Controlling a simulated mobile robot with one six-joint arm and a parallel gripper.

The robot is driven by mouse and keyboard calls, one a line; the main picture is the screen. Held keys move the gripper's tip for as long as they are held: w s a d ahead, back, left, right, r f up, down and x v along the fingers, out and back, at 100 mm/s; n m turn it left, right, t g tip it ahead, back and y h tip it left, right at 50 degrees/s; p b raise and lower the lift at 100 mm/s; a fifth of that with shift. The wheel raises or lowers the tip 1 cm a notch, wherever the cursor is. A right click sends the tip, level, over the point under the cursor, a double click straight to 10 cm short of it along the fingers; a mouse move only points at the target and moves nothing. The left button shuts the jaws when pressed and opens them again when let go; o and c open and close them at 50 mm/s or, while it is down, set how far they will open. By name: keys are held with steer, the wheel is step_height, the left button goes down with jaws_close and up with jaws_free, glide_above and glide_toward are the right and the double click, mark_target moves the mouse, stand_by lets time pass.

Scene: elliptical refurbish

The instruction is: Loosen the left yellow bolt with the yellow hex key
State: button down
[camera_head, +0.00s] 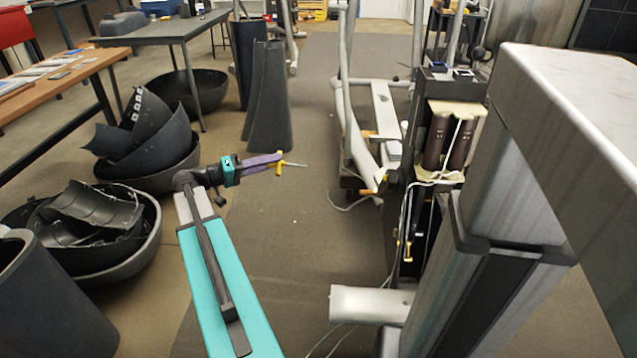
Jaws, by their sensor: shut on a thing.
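My gripper (278,162), with purple fingers on a teal and black wrist, is shut on the yellow hex key (280,169). The key sticks out to the right of the fingertips, over the dark floor mat and apart from the machine. The opened elliptical machine (437,85) stands to the right. Small yellow parts (408,250) show low on its near side, and an orange-yellow piece (380,181) shows at the foot of its frame. They are too small to tell which is the left yellow bolt.
Black bowls with curved covers (150,180) stand on the left, below a wooden table (60,80). Upright dark covers (267,95) stand behind my gripper. Loose cables (350,204) lie by the machine. A large grey post (520,180) fills the right. The mat between is mostly clear.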

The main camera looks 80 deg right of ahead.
steer(key=s+d+f+g+b, duration=0.2)
steer(key=s+f+b, duration=0.1)
steer(key=s, duration=0.3)
steer(key=s+d+f+m+g+y+b, duration=0.1)
steer(key=s+d+f+g+b, duration=0.1)
steer(key=s, duration=0.5)
steer(key=shift+s+d+f+y+b, duration=0.3)
steer(key=shift+d+f+b, duration=0.4)
steer(key=shift+b, duration=0.3)
steer(key=shift+s, duration=0.2)
steer(key=s, duration=0.7)
steer(key=shift+d, duration=0.4)
steer(key=shift+f+m+g+b, duration=0.2)
steer(key=shift+m+g+b, duration=0.2)
steer(key=shift+m+b, duration=0.55)
steer(key=shift+m+g+y+b, duration=0.4)
steer(key=shift+m+b, duration=0.7)
steer(key=shift+b, duration=0.85)
steer(key=shift+m+g+y+b, duration=0.35)
steer(key=shift+m+b, duration=0.7)
steer(key=shift+b, duration=0.85)
